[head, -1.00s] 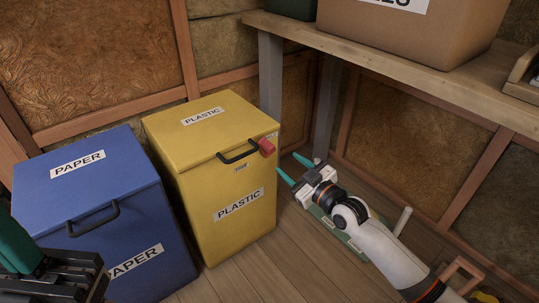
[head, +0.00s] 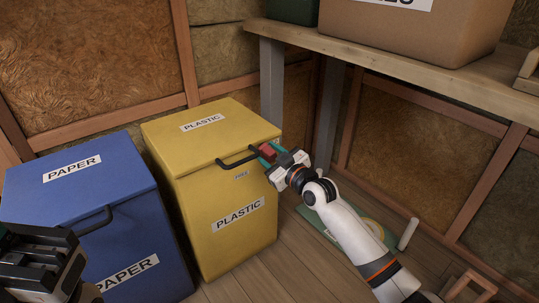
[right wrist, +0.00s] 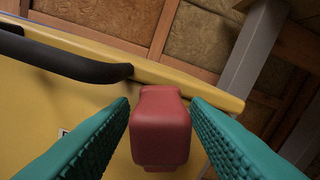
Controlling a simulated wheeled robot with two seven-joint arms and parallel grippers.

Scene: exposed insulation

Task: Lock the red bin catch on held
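The yellow PLASTIC bin (head: 222,190) stands closed, with a black handle (head: 235,160) at its lid's front edge. The red catch (head: 267,151) sits at the lid's front right corner; it also shows in the right wrist view (right wrist: 160,125) as a rounded block. My right gripper (head: 271,153) is at the catch. In the right wrist view its teal fingers (right wrist: 160,103) stand on either side of the catch, with narrow gaps, so it is open around it. A small label (head: 241,175) below the handle seems to read FREE. My left gripper (head: 38,262) is at the lower left, its fingertips unclear.
A blue PAPER bin (head: 85,190) stands left of the yellow bin. A wooden bench (head: 400,80) with a cardboard box (head: 400,35) is at the upper right. A green board (head: 335,222) lies on the floor beneath my right arm.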

